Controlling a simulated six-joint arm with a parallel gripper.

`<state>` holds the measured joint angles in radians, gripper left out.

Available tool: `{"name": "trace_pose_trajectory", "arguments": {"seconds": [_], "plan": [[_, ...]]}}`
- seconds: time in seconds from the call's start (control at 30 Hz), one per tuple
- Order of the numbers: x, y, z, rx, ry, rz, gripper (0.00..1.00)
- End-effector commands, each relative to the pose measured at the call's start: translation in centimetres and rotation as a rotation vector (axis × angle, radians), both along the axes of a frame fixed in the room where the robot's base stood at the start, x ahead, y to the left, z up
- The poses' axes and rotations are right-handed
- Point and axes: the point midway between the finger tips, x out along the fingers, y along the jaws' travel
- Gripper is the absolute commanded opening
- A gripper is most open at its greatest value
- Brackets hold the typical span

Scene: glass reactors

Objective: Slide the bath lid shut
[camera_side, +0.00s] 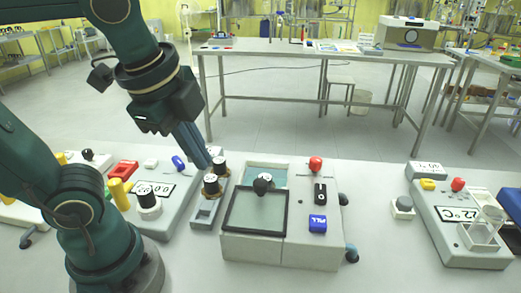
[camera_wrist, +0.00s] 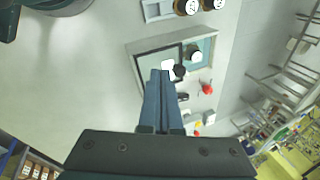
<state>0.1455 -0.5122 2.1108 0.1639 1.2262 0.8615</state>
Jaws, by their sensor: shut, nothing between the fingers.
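The bath (camera_side: 320,251) is a pale box on the bench. Its lid (camera_side: 240,211) is a dark-framed clear pane with a black knob (camera_side: 262,185), and it lies over the near part of the opening. The bath's pale teal inside (camera_side: 278,173) shows uncovered at the far part. In the wrist view the lid (camera_wrist: 147,60) and its knob (camera_wrist: 180,71) show just beyond my fingertips. My gripper (camera_side: 204,164) is shut and empty, pointing down to the left of the bath. It is apart from the knob in the side view. Its fingers (camera_wrist: 160,76) partly hide the lid in the wrist view.
A red knob (camera_side: 316,163) and a blue switch (camera_side: 317,224) sit on the bath's right side. A balance-like unit (camera_side: 160,203) stands left.

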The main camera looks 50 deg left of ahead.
Motion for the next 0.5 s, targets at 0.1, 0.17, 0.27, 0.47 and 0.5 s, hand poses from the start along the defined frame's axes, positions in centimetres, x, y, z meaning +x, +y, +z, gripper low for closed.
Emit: {"name": "trace_pose_trajectory", "arguments": {"seconds": [0.1,0.17,0.27,0.47,0.5], "plan": [[1.8,-1.3,1.3,0.184,0.122,-0.399,0.00],[2.6,-2.2,1.7,0.263,0.177,-0.572,0.00],[3.8,-4.0,1.8,0.368,0.253,-0.805,0.00],[5.0,-7.8,0.8,0.464,0.317,-1.017,0.00],[5.0,-8.3,0.5,0.470,0.325,-1.036,0.00]]}}
